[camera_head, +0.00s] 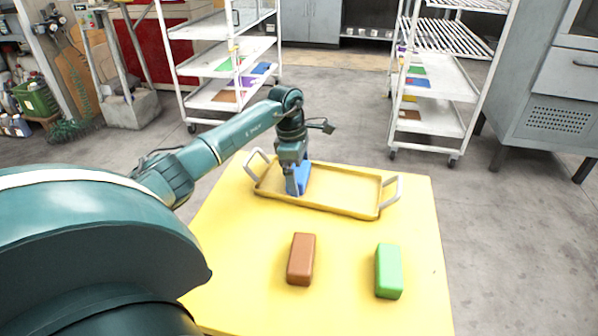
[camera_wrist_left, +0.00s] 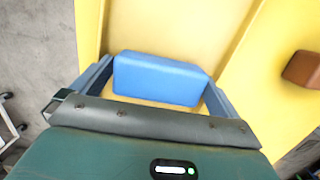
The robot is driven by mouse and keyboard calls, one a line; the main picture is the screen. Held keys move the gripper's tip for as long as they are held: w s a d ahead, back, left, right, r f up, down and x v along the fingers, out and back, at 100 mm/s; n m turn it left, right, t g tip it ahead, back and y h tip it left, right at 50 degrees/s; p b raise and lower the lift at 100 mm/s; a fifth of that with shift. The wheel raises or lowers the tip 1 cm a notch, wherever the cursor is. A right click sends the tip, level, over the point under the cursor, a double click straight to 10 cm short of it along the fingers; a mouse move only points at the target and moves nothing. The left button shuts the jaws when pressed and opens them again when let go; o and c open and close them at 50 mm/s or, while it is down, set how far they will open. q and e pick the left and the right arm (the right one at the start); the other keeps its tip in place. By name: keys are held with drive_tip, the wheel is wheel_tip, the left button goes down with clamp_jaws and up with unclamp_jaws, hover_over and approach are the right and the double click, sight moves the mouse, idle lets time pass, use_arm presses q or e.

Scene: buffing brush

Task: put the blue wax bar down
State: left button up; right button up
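The blue wax bar (camera_head: 303,177) is at the left end of the yellow tray (camera_head: 345,194), inside its rim as seen in the head view. My left gripper (camera_head: 294,172) points down there. In the left wrist view the blue bar (camera_wrist_left: 158,78) lies between the two fingers of the gripper (camera_wrist_left: 160,84), which meet its opposite ends with no clear gap. The gripper appears shut on the bar. Whether the bar's underside touches the tray floor is hidden. My right gripper is not in view.
A brown bar (camera_head: 301,259) and a green bar (camera_head: 388,271) lie on the yellow table (camera_head: 345,300) in front of the tray. The tray has a grey handle (camera_head: 392,189) at each end. White shelf racks (camera_head: 437,80) stand behind the table.

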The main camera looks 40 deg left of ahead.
use_arm(q)
drive_tip(key=shift+r, duration=0.25)
wheel_tip(320, 180, up, 12)
drive_tip(key=a+p, duration=0.1)
drive_tip(key=shift+s+a+f+p, duration=0.15)
drive_tip(key=shift+s+a+p, duration=0.2)
drive_tip(key=shift+s, duration=0.1)
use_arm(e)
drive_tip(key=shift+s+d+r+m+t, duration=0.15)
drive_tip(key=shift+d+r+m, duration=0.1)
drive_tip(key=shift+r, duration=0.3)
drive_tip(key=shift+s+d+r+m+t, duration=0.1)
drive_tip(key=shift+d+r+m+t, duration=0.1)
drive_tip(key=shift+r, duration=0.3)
